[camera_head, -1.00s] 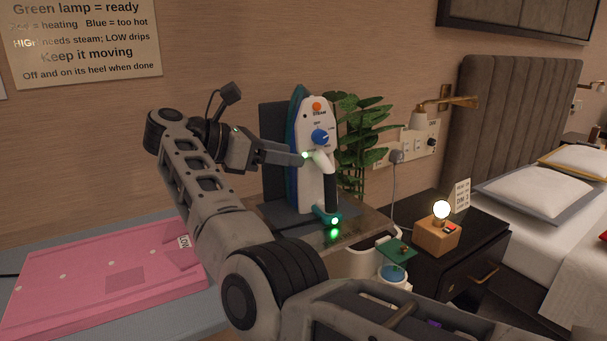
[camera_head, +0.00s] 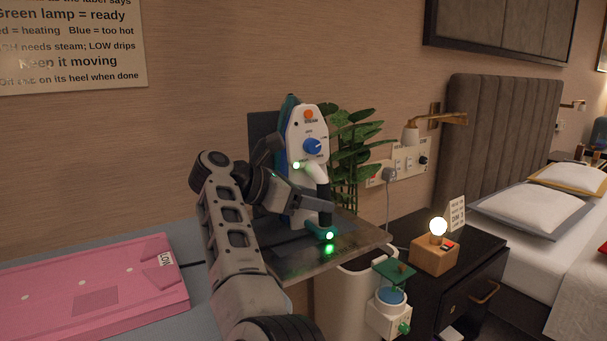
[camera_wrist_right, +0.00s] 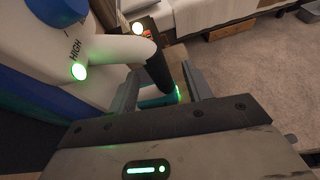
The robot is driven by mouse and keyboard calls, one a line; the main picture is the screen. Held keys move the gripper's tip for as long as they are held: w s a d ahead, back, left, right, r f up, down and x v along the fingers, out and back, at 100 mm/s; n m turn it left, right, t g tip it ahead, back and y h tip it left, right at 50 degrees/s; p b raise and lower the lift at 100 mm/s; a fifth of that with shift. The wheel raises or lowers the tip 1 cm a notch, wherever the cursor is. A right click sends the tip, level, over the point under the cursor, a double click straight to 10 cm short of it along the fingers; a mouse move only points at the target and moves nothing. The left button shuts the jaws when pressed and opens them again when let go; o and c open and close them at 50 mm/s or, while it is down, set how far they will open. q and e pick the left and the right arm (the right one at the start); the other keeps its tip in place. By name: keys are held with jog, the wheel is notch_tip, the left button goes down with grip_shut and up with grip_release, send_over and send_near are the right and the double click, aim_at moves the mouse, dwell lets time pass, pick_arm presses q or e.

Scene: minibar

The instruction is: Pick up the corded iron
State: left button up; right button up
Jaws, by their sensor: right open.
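The corded iron (camera_head: 307,128) stands upright on its heel on a dark stand, with a white body, blue dial, orange button and lit green lamps. Its handle has a white upper part and a black grip (camera_head: 325,190). My right gripper (camera_head: 328,204) is open at the black grip, coming from the left. In the right wrist view the black grip (camera_wrist_right: 158,68) shows beyond and between the two open fingers (camera_wrist_right: 162,88); I cannot tell whether they touch it. The iron (camera_wrist_right: 88,48) fills that view's upper left. My left gripper is not in view.
A pink pad (camera_head: 95,290) lies on the ironing surface at left. A plant (camera_head: 352,150) is behind the iron. A white bin (camera_head: 345,300), a small device with a blue top (camera_head: 390,296) and a nightstand (camera_head: 485,250) with a glowing lamp (camera_head: 438,227) are at right.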

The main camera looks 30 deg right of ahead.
jog(key=shift+f+x, duration=0.25)
jog(key=shift+x, duration=1.1)
jog(key=shift+f+x, duration=0.25)
jog(key=shift+x, duration=1.1)
jog(key=shift+w+a, duration=0.1)
jog(key=shift+a, duration=0.15)
grip_shut()
jog(key=shift+r, duration=0.25)
